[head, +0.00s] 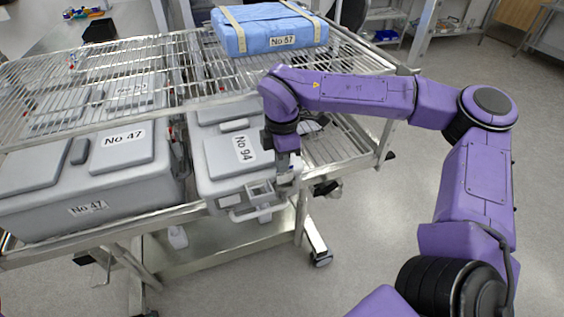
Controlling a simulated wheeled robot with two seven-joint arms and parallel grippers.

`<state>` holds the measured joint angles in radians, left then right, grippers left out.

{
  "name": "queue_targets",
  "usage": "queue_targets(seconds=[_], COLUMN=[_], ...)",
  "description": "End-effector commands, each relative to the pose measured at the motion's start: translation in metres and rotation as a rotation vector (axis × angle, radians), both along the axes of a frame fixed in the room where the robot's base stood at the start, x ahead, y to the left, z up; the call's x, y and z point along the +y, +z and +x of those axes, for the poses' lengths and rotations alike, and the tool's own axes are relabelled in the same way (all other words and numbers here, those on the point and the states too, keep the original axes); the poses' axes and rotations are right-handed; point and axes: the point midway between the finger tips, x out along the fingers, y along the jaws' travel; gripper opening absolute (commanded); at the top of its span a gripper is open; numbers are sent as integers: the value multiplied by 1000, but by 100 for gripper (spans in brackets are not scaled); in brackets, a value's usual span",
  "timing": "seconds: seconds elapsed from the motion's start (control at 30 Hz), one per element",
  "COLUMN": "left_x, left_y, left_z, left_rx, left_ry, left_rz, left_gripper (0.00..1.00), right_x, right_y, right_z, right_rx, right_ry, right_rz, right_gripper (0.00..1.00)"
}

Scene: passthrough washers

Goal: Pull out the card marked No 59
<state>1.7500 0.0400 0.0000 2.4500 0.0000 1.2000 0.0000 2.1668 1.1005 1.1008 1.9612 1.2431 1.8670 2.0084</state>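I cannot make out a card marked No 59 in the head view. A partly hidden label (128,89) behind the wire shelf at the left is too blurred to read for sure. My purple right arm reaches in from the right and bends down at the wrist. My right gripper (285,175) points down at the front right corner of the grey box labelled No 94 (218,165), by its front handle (262,211). Its fingers are too small and covered to tell open from shut, or whether they touch the box. My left gripper is not in view.
A metal wire rack (110,62) on wheels holds the boxes. A grey box labelled No 47 (40,205) stands at the left. A blue wrapped pack labelled No 57 (265,32) lies on the upper shelf. The floor (360,250) right of the rack is clear.

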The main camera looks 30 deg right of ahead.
Motion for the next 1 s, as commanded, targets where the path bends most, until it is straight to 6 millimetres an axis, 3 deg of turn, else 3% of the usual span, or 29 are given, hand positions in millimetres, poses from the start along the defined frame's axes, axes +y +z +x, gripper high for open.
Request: queue_targets(seconds=[0.8, 1.0], left_x=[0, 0], left_y=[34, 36], left_z=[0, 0], left_rx=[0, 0], left_ry=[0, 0], left_rz=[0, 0], left_gripper=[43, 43], right_x=[0, 0], right_y=[51, 55], right_z=[0, 0], right_rx=[0, 0], right_ry=[0, 0], right_rz=[0, 0], right_gripper=[0, 0])
